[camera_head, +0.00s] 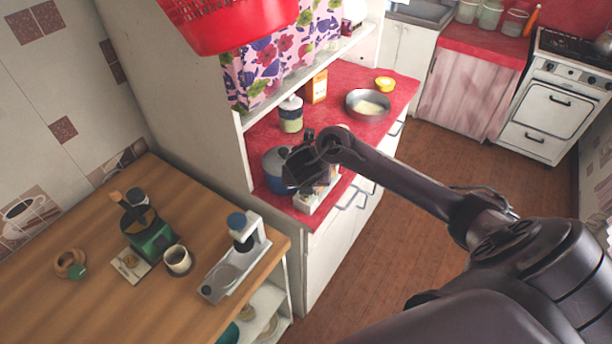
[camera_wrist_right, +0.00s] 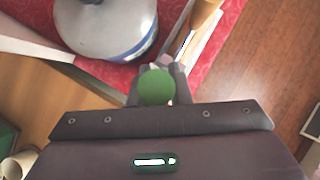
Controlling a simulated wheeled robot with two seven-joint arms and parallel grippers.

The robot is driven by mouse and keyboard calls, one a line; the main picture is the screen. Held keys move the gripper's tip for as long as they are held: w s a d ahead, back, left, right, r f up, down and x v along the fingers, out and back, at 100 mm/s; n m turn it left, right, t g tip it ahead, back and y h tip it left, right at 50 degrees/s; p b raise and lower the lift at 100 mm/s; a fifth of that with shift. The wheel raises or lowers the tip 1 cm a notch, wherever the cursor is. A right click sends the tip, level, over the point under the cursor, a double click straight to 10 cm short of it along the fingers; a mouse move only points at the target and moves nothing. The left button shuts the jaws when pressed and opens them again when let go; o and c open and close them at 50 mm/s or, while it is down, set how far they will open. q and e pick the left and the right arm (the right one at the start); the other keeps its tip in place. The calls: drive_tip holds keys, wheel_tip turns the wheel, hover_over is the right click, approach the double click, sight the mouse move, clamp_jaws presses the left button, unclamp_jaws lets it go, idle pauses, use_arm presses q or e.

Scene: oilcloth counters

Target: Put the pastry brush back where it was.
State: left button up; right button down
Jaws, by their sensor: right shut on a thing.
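My right gripper (camera_head: 306,162) is over the front edge of the red counter, beside the blue pot. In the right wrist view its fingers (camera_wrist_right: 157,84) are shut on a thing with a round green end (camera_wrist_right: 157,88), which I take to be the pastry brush. The rest of that thing is hidden behind its green end and the fingers. My left gripper is not in view.
The blue pot (camera_head: 273,171) with a grey lid stands close on the gripper's left. A jar (camera_head: 291,114), an orange carton (camera_head: 317,87) and a round pan (camera_head: 354,108) stand further back. A wooden counter (camera_head: 70,310) with a coffee grinder and cup is at left.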

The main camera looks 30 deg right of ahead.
drive_tip(key=shift+f, duration=0.1)
idle(0.4)
drive_tip(key=c, duration=1.3)
unclamp_jaws()
drive_tip(key=shift+o, duration=0.2)
